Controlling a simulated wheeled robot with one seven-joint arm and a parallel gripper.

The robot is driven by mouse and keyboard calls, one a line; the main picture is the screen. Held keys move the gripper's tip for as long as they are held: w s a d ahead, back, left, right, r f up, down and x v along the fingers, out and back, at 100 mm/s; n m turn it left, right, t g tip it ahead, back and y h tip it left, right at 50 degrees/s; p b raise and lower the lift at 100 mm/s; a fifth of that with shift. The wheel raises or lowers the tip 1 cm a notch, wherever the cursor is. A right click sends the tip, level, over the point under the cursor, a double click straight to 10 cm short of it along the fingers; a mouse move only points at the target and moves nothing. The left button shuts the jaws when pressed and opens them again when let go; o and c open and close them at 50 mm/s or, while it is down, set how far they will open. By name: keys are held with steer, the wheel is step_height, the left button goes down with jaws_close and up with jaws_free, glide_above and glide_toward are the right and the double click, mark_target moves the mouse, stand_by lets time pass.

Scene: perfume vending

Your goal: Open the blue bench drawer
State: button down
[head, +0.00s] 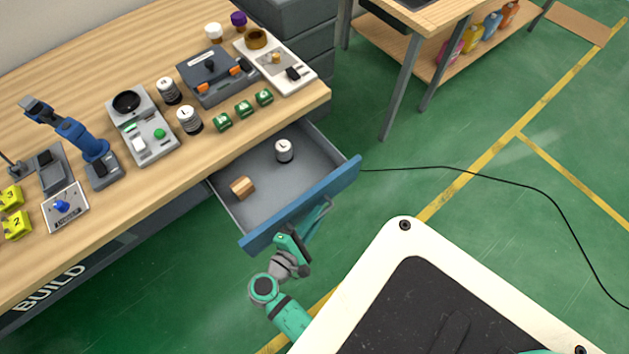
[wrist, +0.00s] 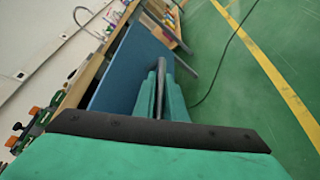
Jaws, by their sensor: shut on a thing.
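The blue bench drawer (head: 303,204) is pulled out from under the wooden workbench in the head view, with its grey inside showing. A white and black cylinder marked L (head: 284,150) and a small wooden piece (head: 242,188) are inside it. My gripper (head: 303,238) is at the outer side of the blue front, shut on the drawer's bar handle (head: 322,213). In the wrist view, the green fingers of my gripper (wrist: 161,95) close around the grey handle (wrist: 165,72) beside the blue drawer front (wrist: 128,72).
The workbench (head: 150,190) carries several devices, green cubes (head: 244,109) and yellow blocks (head: 14,212). A second table (head: 440,18) with a lower shelf stands at the back right. A black cable (head: 470,172) crosses the green floor, which is otherwise largely clear right of the drawer.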

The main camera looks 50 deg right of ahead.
steer(key=c, duration=1.8)
jaws_free()
steer(key=shift+w, duration=0.1)
steer(key=v, duration=1.1)
steer(key=shift+w, duration=0.1)
